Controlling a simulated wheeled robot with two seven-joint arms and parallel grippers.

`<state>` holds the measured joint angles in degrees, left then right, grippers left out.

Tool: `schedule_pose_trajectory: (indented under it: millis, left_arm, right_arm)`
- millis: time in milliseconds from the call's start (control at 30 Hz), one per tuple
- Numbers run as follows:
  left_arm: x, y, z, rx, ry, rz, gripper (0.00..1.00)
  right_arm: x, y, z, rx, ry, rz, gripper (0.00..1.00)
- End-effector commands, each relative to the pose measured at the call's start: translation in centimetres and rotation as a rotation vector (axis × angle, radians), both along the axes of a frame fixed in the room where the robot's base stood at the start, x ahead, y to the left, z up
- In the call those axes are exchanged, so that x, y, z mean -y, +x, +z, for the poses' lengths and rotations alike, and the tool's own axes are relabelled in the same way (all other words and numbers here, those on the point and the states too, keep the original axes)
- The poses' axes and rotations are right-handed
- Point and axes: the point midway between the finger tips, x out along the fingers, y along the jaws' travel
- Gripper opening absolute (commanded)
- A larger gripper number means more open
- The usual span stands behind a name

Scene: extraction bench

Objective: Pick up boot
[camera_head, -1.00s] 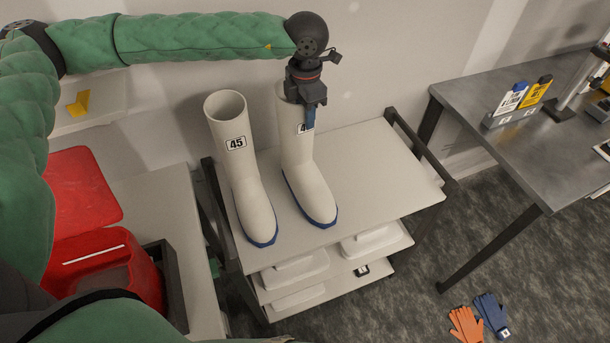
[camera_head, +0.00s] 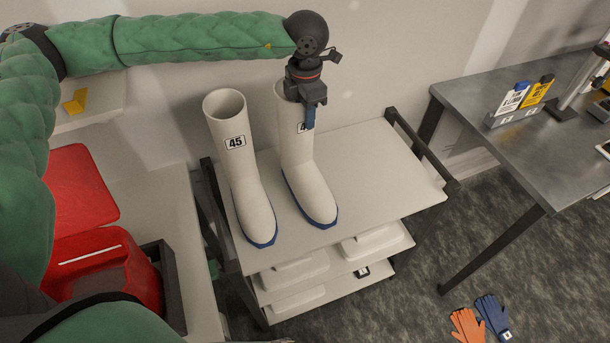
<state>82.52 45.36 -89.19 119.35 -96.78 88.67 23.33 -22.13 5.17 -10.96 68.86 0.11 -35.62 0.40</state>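Two white boots with blue soles stand upright on the top shelf of a cart (camera_head: 385,170). The left boot (camera_head: 246,180) bears a "45" label. The right boot (camera_head: 305,175) has a label partly hidden by my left gripper. My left gripper (camera_head: 309,118) points down at the top of the right boot's shaft, over its right side. One blue finger shows in front of the shaft; the other is hidden, so I cannot tell whether it grips the boot's rim. My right gripper is out of view.
A red box with an open lid (camera_head: 85,190) is at the left on a pale surface. A grey metal table (camera_head: 500,110) with card holders stands at the right. Orange gloves (camera_head: 466,326) and blue gloves (camera_head: 493,314) lie on the floor. The cart top's right half is clear.

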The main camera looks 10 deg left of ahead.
Motion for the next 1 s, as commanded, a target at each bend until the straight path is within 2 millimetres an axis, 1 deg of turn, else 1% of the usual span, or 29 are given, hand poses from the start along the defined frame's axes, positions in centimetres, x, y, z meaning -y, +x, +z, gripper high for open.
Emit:
schedule_pose_trajectory:
  millis: [200, 233, 367, 400, 1000]
  left_arm:
    - [0.00, 0.00, 0.02, 0.000, 0.000, 0.000, 0.30]
    - [0.00, 0.00, 0.02, 0.000, 0.000, 0.000, 0.28]
    - [0.00, 0.00, 0.02, 0.000, 0.000, 0.000, 0.03]
    - [0.01, 0.01, 0.02, 0.000, 0.000, 0.000, 0.00]
    - [0.00, 0.02, 0.03, 0.001, -0.001, 0.000, 0.00]
  right_arm:
    - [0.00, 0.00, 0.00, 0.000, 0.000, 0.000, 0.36]
    - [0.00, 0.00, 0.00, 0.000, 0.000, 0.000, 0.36]
    - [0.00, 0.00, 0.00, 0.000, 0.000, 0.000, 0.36]
    - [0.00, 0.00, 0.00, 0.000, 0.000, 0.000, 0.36]
    - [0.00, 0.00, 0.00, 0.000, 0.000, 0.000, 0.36]
